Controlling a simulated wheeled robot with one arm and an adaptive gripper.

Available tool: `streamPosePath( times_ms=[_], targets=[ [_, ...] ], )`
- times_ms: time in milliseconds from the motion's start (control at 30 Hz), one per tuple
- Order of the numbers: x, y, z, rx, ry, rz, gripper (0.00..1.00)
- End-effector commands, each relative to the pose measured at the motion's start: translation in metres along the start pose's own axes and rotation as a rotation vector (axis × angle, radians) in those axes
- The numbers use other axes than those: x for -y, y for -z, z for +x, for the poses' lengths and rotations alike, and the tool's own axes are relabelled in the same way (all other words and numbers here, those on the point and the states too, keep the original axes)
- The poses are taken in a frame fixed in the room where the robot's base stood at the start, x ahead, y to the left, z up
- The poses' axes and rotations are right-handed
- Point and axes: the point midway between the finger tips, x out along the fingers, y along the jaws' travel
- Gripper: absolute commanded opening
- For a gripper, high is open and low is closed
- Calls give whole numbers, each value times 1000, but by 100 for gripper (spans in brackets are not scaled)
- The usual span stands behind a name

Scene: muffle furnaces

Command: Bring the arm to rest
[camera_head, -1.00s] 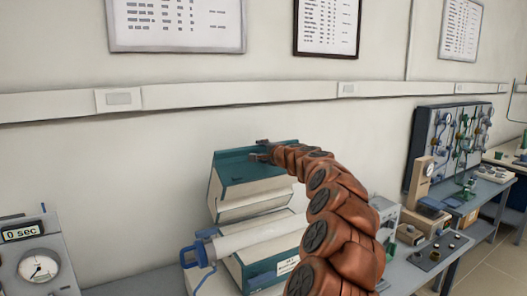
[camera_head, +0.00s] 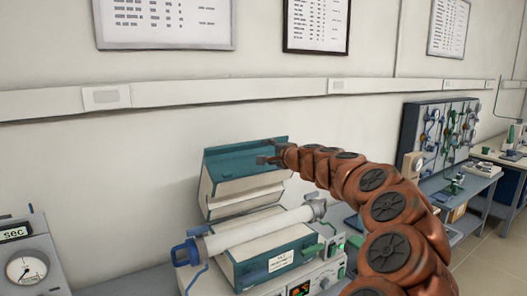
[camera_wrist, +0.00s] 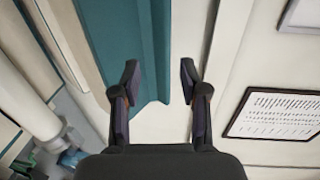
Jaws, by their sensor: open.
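My orange arm (camera_head: 392,205) reaches in from the lower right in the head view. My gripper (camera_head: 262,152) is at the top of the teal and white tube furnace's raised lid (camera_head: 225,165), at its right part. The teal lid edge (camera_wrist: 120,45) lies beyond the left finger and the pale wall shows beyond the gap. I cannot tell whether a finger touches the lid.
The furnace's lower half (camera_head: 270,255) holds a pale tube (camera_head: 245,232) with a blue end clamp (camera_head: 185,252). A timer box with a dial (camera_head: 28,265) stands at left. A dark panel with valves (camera_head: 440,130) stands at right. Framed charts (camera_head: 317,25) hang on the wall.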

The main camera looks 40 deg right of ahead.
Motion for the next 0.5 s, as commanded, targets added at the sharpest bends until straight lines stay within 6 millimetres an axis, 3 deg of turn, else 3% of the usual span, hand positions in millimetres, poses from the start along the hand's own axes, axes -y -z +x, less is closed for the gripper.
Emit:
streamPosePath(
  times_ms=[500],
  targets=[
    [-1,-1,-9,1,-2,-1,44]
  ],
)
